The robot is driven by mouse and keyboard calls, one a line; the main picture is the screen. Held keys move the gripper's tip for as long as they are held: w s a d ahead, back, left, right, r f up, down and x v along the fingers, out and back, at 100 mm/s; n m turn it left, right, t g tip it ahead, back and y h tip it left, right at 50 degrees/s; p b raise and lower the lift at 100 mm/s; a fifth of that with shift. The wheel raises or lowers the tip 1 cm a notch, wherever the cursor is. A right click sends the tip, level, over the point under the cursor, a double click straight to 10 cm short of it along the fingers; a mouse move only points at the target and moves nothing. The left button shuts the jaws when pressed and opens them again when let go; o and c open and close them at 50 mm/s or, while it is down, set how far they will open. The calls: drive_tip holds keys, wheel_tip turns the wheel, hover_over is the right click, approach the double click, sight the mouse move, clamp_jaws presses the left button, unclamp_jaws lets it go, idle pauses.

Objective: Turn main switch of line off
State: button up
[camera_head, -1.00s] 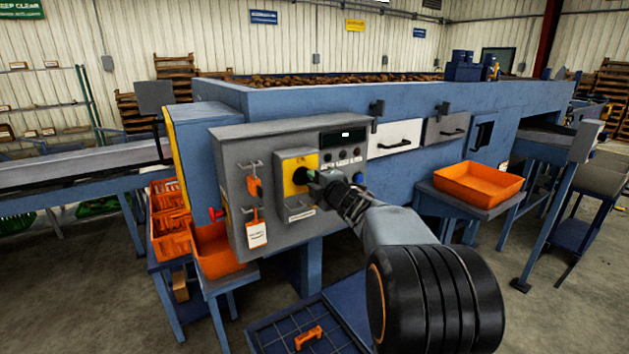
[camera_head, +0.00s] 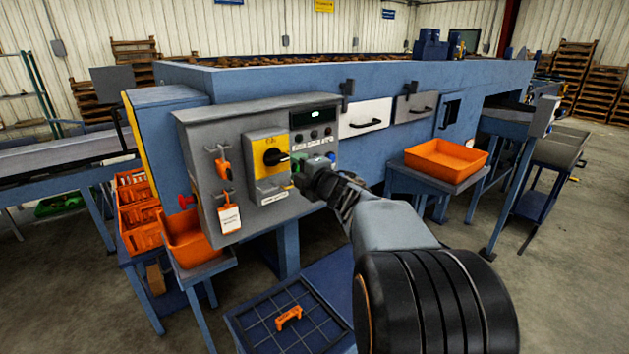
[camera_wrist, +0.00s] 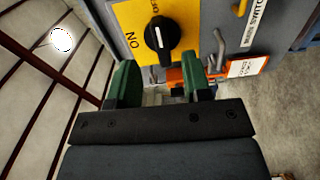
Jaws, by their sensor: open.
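The main switch is a black rotary knob (camera_head: 275,157) on a yellow plate (camera_head: 262,148) on the grey control panel (camera_head: 205,190). Its handle lies about level, with the "ON" label above it. In the wrist view the knob (camera_wrist: 158,40) stands just beyond my fingertips. Its white mark points to the picture's top, toward a partly cut-off label, with "ON" at the left. My gripper (camera_head: 306,178) is to the right of and below the knob, apart from it. The green fingers (camera_wrist: 160,86) are spread and nothing is between them.
An orange padlock (camera_head: 222,171) and a white-and-orange tag (camera_head: 229,218) hang at the panel's left. A red knob (camera_head: 187,201) sticks out at its side. Orange bins (camera_head: 195,252) stand below left. An orange tray (camera_head: 446,161) stands at right. Free floor lies at right.

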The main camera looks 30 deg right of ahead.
drive_tip(key=s, duration=0.7)
drive_tip(key=shift+s+d+b, duration=0.3)
drive_tip(key=shift+d, duration=0.15)
